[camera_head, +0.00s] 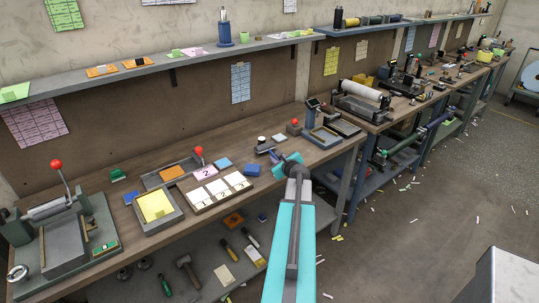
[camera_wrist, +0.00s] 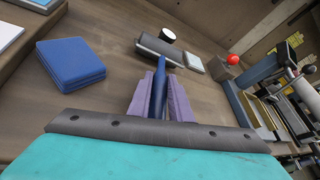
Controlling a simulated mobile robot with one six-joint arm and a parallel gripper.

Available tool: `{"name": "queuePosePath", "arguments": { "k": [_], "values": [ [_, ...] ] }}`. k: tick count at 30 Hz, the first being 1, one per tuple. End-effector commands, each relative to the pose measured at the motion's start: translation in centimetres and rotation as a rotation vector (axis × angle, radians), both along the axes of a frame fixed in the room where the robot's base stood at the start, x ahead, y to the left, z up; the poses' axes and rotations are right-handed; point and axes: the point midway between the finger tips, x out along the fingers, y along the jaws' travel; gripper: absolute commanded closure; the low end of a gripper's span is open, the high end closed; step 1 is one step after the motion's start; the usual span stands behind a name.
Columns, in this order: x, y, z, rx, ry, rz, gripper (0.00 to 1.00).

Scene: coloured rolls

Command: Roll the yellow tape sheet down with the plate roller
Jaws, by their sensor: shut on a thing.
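The yellow tape sheet (camera_head: 156,206) lies in a shallow grey tray (camera_head: 172,220) on the bench at the left in the head view. The plate roller is a dark grey cylinder (camera_wrist: 160,48) on a blue handle, seen ahead of my fingers in the wrist view. My gripper (camera_wrist: 160,92) has its purple fingers closed around the blue handle. In the head view my gripper (camera_head: 283,160) is over the bench's front part, well to the right of the yellow sheet. Whether the roller touches the bench is hard to tell.
Between them lie a rack of white numbered cards (camera_head: 220,191) and a blue block (camera_head: 252,169), which also shows in the wrist view (camera_wrist: 70,62). A red-knobbed press (camera_head: 62,232) stands far left. Red-knobbed gear (camera_head: 295,126) stands behind right. Tools lie on the lower shelf.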

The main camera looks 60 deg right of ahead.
Motion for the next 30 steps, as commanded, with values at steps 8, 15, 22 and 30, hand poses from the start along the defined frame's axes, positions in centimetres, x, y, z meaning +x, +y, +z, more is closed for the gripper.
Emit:
{"name": "queuePosePath", "arguments": {
  "k": [8,15,22,30],
  "values": [
    [0.1,0.1,2.1,-0.001,0.0,0.002,1.0],
    [0.1,0.1,3.6,-0.001,0.0,0.002,1.0],
    [0.1,0.1,5.2,0.0,-0.001,0.001,1.0],
    [0.1,0.1,6.7,-0.001,0.0,0.002,1.0]
  ]
}}
